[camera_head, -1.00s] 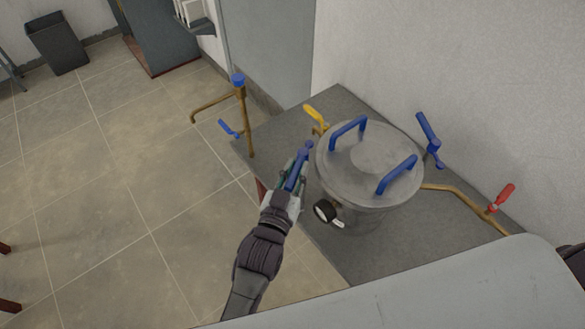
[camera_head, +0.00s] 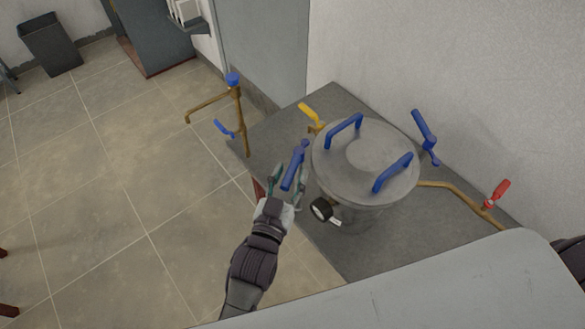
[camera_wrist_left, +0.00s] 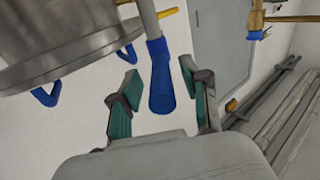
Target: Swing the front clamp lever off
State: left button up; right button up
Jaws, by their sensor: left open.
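The front clamp lever (camera_head: 296,166) is a blue handle at the left side of a round grey metal vessel (camera_head: 350,205) with a lid. In the left wrist view the lever (camera_wrist_left: 161,82) hangs from a grey rod, its blue end between my fingers. My left gripper (camera_head: 287,186) is open, with one green-padded finger on each side of the lever's near end. The left wrist view shows the fingers (camera_wrist_left: 160,100) apart from the blue handle. A second blue clamp lever (camera_head: 425,135) stands on the vessel's far right side. My right gripper is not in view.
The lid has two blue handles (camera_head: 393,172). A black-rimmed gauge (camera_head: 321,209) sits close to the right of my left gripper. A yellow-handled valve (camera_head: 310,115), a red-handled valve (camera_head: 497,192) and a brass pipe with blue handles (camera_head: 240,118) surround the vessel. Floor at left is open.

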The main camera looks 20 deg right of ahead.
pick_arm(q)
jog(key=v, duration=1)
